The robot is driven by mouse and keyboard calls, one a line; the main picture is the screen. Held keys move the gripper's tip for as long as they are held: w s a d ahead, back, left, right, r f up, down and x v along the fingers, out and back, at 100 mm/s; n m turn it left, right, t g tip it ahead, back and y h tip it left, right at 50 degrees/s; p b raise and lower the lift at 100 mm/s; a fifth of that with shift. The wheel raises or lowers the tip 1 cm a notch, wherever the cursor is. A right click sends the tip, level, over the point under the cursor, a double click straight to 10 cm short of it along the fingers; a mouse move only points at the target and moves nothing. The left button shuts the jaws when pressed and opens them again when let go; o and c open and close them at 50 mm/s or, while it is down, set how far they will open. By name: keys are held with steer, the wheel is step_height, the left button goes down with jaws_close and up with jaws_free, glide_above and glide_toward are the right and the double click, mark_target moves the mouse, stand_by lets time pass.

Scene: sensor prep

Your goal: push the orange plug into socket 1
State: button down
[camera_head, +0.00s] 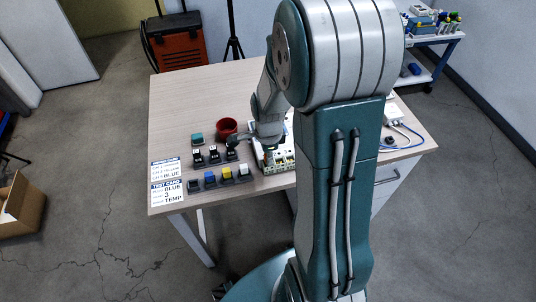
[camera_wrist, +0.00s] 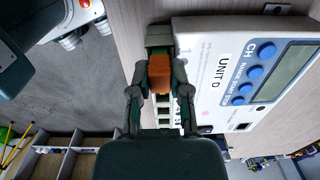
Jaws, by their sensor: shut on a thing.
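In the wrist view the orange plug (camera_wrist: 160,76) sits between the two fingers of my gripper (camera_wrist: 160,82), which is shut on it. A white strip with several square openings (camera_wrist: 163,112) runs below the plug, along the edge of a white box marked UNIT D (camera_wrist: 205,50). A dark green block (camera_wrist: 158,36) lies just beyond the plug. I cannot tell whether the plug is above a socket or partly in one, nor which socket is number 1. In the head view my gripper (camera_head: 268,148) points down at the box (camera_head: 283,160), mostly hidden behind my arm.
Several dark connectors (camera_head: 214,155) and a row of coloured ones (camera_head: 227,174) stand on the table (camera_head: 175,100) left of my gripper. A red cup (camera_head: 227,127) stands close by. Printed cards (camera_head: 167,182) lie at the left edge. Cables (camera_head: 405,135) lie at the right.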

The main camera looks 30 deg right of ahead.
steer(key=shift+f, duration=0.2)
stand_by(0.6)
steer(key=c, duration=0.5)
jaws_free()
steer(key=shift+o, duration=0.8)
steer(key=shift+r, duration=3.5)
